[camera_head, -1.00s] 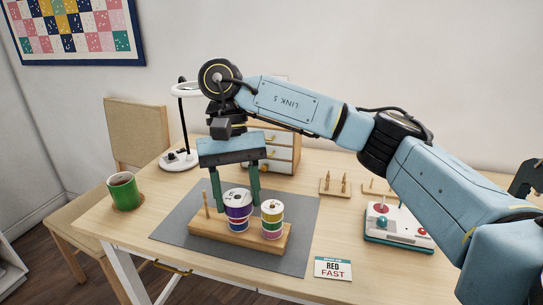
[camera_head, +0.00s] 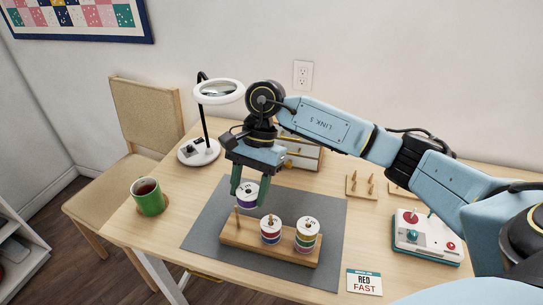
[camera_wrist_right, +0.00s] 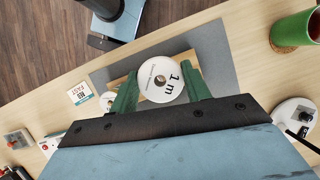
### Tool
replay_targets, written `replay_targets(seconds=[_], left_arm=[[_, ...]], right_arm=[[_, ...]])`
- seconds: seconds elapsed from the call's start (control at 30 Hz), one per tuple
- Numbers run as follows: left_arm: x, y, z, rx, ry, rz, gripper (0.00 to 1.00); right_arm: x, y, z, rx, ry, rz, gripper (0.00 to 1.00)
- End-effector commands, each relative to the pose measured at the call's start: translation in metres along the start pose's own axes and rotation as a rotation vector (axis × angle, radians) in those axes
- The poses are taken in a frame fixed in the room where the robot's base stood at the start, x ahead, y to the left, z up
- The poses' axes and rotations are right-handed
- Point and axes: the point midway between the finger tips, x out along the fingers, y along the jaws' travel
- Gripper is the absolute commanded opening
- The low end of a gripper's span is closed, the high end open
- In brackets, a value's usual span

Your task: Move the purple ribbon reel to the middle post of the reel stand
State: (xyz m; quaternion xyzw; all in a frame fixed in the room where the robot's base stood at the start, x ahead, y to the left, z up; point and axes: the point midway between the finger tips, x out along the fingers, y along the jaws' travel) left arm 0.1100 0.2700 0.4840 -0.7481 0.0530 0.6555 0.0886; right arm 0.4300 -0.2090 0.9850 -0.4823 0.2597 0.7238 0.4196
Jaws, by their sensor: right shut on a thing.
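The purple ribbon reel (camera_head: 246,194), with a white top, is held by my right gripper (camera_head: 250,186), above the mat near the stand's left end. In the right wrist view its white face (camera_wrist_right: 161,80) reads "1 m" and sits between my green fingers. The wooden reel stand (camera_head: 270,250) has a bare post (camera_head: 238,220) at its left. Its middle post carries a white-topped stack (camera_head: 270,231) with red and blue bands. Its right post carries a taller stack (camera_head: 307,236) of several colours. My left gripper is not in view.
A grey mat (camera_head: 210,228) lies under the stand. A green mug (camera_head: 148,198) stands at the left and a ring lamp (camera_head: 199,152) behind. A small drawer chest (camera_head: 303,154) is behind my gripper. A "RED FAST" card (camera_head: 364,282) and a joystick box (camera_head: 425,238) are at the right.

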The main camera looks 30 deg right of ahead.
Motion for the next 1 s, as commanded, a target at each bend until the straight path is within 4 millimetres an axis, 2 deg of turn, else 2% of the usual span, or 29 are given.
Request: replay_targets(seconds=[0.03,0.1,0.3,0.43,0.73,1.0], left_arm=[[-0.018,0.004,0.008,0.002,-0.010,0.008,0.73],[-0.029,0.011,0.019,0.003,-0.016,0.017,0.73],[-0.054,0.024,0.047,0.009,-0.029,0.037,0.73],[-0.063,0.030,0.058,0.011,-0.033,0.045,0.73],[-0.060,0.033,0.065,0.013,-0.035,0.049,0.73],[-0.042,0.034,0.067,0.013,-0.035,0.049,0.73]], right_arm=[[-0.009,0.005,0.002,0.073,-0.004,-0.022,0.26],[-0.011,0.011,-0.002,0.178,-0.001,-0.061,0.26],[-0.017,0.028,-0.014,0.427,0.014,-0.154,0.26],[-0.019,0.036,-0.021,0.523,0.022,-0.190,0.26],[-0.011,0.040,-0.028,0.574,0.027,-0.212,0.26],[0.018,0.041,-0.040,0.572,0.025,-0.209,0.26]])
